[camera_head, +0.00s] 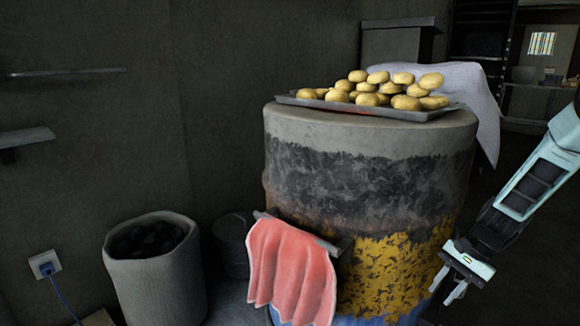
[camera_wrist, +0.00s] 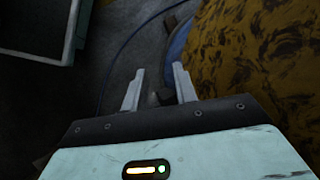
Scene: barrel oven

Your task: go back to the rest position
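My gripper (camera_head: 447,289) hangs low in front of the right side of the barrel oven (camera_head: 375,190), pointing down. In the wrist view my gripper (camera_wrist: 158,88) has its two fingers apart with nothing between them. The barrel has a grey top, a dark scorched band and worn yellow paint below. In the wrist view the yellow barrel side (camera_wrist: 255,50) fills the upper right, close beside the fingers. I cannot tell whether the gripper touches it.
A tray (camera_head: 420,115) of round buns (camera_head: 390,88) rests on the barrel. A white cloth (camera_head: 470,85) drapes behind it. A red cloth (camera_head: 290,270) hangs at the front. A grey bin (camera_head: 155,280) stands left. Shelves (camera_head: 25,137) jut from the left wall.

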